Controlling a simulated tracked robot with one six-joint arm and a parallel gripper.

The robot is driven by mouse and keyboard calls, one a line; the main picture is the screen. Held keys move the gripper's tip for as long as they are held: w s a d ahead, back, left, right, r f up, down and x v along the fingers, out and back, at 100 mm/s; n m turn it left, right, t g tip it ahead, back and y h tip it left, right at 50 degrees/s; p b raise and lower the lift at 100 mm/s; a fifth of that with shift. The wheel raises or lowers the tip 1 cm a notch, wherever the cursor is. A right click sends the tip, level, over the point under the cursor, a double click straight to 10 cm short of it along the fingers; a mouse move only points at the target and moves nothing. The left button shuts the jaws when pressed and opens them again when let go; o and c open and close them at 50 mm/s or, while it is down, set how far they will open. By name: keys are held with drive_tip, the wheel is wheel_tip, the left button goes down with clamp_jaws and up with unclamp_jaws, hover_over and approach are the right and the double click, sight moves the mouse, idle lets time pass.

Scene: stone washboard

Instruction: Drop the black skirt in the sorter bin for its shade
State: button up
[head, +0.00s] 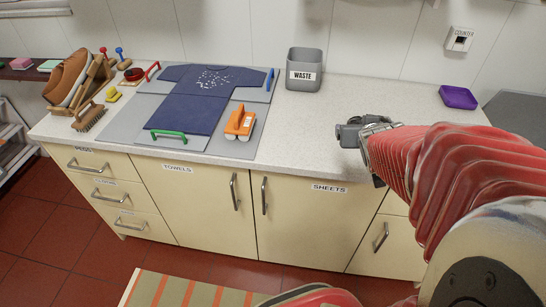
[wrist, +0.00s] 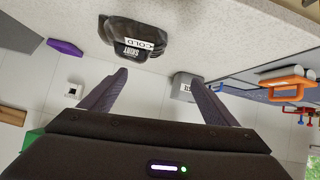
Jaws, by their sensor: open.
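The black skirt (wrist: 122,32) shows as a folded dark bundle with a white label reading "SKIRT" and "COLD" in the wrist view, which is upside down. It rests on the pale counter, beyond my fingertips. My gripper (wrist: 158,75) is open, and its two fingers are apart with nothing between them. In the head view my gripper (head: 352,133) is over the right part of the counter; I cannot make out the skirt there. No bin marked as a shade sorter can be made out in either view.
A grey bin marked "WASTE" (head: 304,73) stands at the back of the counter (head: 400,97), and a purple tray (head: 458,97) to its right. A dark blue garment (head: 195,108) lies on a grey board at left, beside an orange-handled tool (head: 239,122). Cupboards are below.

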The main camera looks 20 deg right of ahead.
drive_tip(key=s+a+r+n+g+y, duration=0.1)
drive_tip(key=s+a, duration=0.3)
drive_tip(key=a, duration=0.4)
drive_tip(key=s+a+n+g+y, duration=0.1)
drive_tip(key=s+a+n+y, duration=0.1)
drive_tip(key=s+a, duration=0.3)
drive_tip(key=s+a+r+n+g+y, duration=0.1)
drive_tip(key=s+a, duration=0.3)
drive_tip(key=a, duration=0.9)
drive_tip(key=shift+s+a+r+n+g+y, duration=0.2)
drive_tip(key=shift+r+n+g+y, duration=0.15)
drive_tip(key=shift+g+y, duration=0.4)
drive_tip(key=shift+o, duration=0.3)
